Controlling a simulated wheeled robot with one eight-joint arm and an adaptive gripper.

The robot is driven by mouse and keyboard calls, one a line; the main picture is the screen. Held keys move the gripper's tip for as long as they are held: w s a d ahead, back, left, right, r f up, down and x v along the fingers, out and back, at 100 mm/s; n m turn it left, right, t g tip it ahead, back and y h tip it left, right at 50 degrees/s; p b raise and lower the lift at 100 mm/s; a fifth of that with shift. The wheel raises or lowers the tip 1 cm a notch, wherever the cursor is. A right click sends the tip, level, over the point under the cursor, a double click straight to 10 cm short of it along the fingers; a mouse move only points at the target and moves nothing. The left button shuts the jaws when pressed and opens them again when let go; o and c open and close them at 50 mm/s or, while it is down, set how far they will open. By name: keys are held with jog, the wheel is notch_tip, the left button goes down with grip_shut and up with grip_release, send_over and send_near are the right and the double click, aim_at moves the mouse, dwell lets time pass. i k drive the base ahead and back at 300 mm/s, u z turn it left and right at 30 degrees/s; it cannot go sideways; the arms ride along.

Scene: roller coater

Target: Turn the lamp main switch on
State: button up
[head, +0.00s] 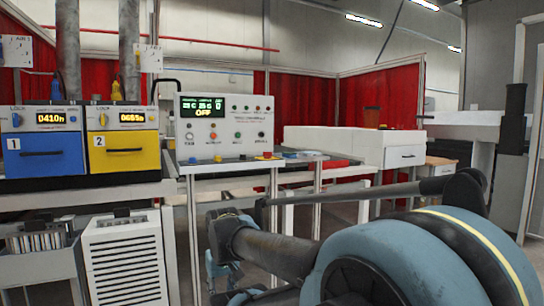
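A pale control panel (225,126) stands on the bench left of centre in the head view. Its dark display (203,106) shows two green readings and a yellow "OFF". Several small knobs, buttons or lights sit on its face; their labels are too small to read, so I cannot tell which is the lamp main switch. My arm crosses the lower right foreground. My gripper (222,268) seems to be at the arm's far end, low in front of the bench and apart from the panel. Its fingers cannot be made out clearly.
A blue unit (43,165) and a yellow unit (123,158) with orange displays stand left of the panel. A white slatted cabinet (124,262) is below them. A white machine body (350,146) stands to the right. A red button (267,155) is on the bench edge.

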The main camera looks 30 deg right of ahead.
aim_at(267, 155)
jog(key=k, duration=0.85)
jog(key=z, duration=0.35)
jog(key=i, duration=0.85)
jog(key=z, duration=0.5)
jog(key=i, duration=1.45)
jog(key=u, duration=0.25)
